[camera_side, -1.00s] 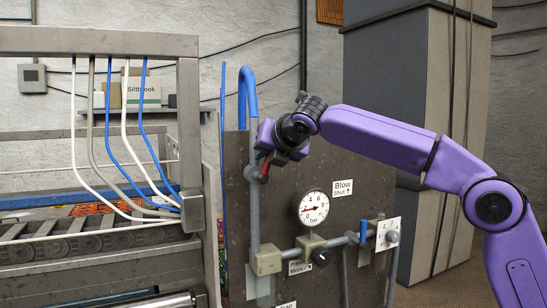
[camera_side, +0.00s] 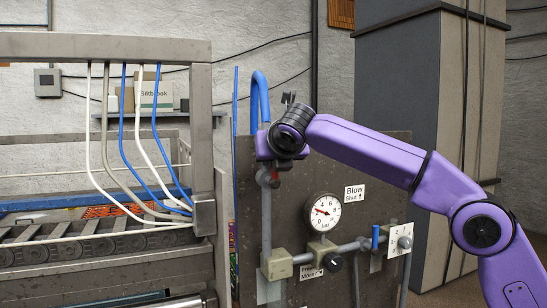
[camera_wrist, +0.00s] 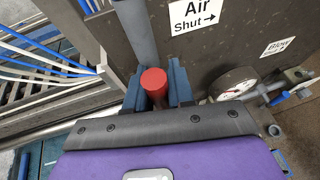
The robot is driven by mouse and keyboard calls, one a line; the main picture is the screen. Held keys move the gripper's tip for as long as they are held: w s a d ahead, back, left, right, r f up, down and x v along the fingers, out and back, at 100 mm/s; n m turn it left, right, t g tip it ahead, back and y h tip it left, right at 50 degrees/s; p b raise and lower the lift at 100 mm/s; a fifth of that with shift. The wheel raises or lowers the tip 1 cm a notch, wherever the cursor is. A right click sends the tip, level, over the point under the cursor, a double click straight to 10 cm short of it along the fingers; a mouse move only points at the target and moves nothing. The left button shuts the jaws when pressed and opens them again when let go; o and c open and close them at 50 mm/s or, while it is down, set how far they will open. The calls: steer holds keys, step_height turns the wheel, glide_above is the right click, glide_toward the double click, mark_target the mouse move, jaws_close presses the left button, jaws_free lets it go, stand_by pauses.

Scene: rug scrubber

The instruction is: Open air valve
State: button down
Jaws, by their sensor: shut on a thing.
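The air valve's red handle (camera_wrist: 154,82) shows in the wrist view between my two blue-grey fingers, below the grey vertical pipe (camera_wrist: 137,32). My gripper (camera_wrist: 155,92) is shut on this handle. In the side view my gripper (camera_side: 269,168) is at the upper part of the vertical pipe (camera_side: 266,215), and a bit of red (camera_side: 275,178) shows just under it. The fingers and wrist hide most of the valve body. The sign "Air Shut" with a right-pointing arrow (camera_wrist: 195,17) is on the brown panel beside the pipe.
A pressure gauge (camera_side: 323,211) and a "Blow Shut" sign (camera_side: 355,193) are on the panel to the right. A blue-handled valve (camera_side: 375,238) sits on the lower horizontal pipe. A metal frame with white and blue hoses (camera_side: 140,140) stands to the left.

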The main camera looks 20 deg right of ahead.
steer(key=c, duration=1.1)
jaws_free()
steer(key=v, duration=1.7)
steer(key=shift+s+a+r, duration=0.1)
steer(key=shift+s+r, duration=0.1)
steer(key=v, duration=0.9)
steer(key=shift+w+f, duration=0.1)
